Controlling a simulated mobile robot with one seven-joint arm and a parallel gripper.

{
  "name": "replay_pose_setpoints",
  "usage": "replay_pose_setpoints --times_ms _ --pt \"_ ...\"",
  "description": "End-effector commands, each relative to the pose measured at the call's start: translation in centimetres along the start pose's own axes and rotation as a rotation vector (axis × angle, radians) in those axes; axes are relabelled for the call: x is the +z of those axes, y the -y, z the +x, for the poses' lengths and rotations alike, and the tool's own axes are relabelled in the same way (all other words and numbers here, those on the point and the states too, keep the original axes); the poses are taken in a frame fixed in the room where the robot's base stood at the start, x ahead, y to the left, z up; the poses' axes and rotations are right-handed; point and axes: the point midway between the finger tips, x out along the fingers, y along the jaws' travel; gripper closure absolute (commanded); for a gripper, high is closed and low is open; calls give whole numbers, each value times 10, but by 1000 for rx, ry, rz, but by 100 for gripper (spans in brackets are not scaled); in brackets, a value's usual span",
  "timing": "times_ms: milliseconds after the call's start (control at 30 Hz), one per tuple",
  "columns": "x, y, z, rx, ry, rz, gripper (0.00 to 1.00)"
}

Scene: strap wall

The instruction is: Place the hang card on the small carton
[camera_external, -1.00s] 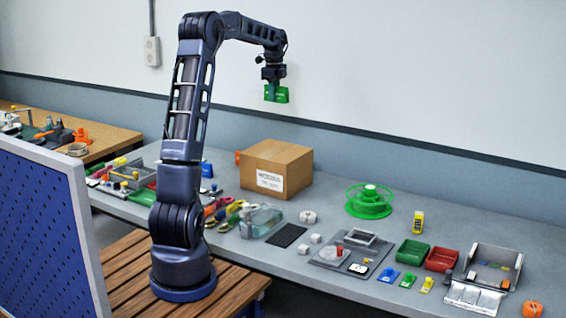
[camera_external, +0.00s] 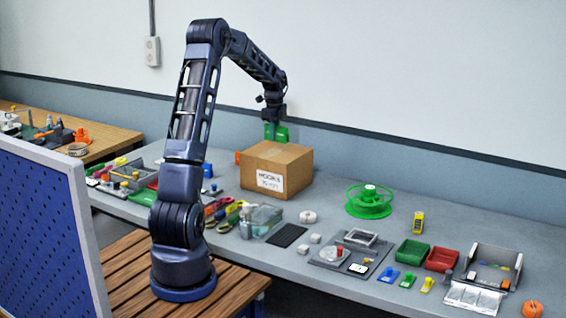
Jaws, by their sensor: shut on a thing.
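My gripper (camera_external: 272,124) is shut on a green hang card (camera_external: 281,134) and holds it upright. The card appears just above or behind the top of the cardboard carton (camera_external: 297,172); I cannot tell whether it touches. The carton stands on the grey bench near the wall, with a white printed label on its front and a closed, flat top. The gripper's fingertips are too small to make out clearly.
The grey bench (camera_external: 460,205) runs along the wall. A green spool (camera_external: 369,202) stands right of the carton. Several small tools and a clear container (camera_external: 262,221) lie in front and to the left. Red (camera_external: 441,259) and green (camera_external: 412,252) bins sit at the right.

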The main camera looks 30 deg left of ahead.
Motion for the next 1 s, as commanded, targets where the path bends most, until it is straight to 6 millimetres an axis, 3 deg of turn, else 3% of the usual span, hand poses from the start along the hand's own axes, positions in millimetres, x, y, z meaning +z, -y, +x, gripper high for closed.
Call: replay_pose_setpoints --times_ms 267,667,700,800,1000 --pt "0 -1 35 3 0 0 100" --pt "0 0 40 1 0 0 100" --pt "0 0 40 0 0 0 76" --pt "0 0 40 0 0 0 61" --pt "0 0 40 0 0 0 61"
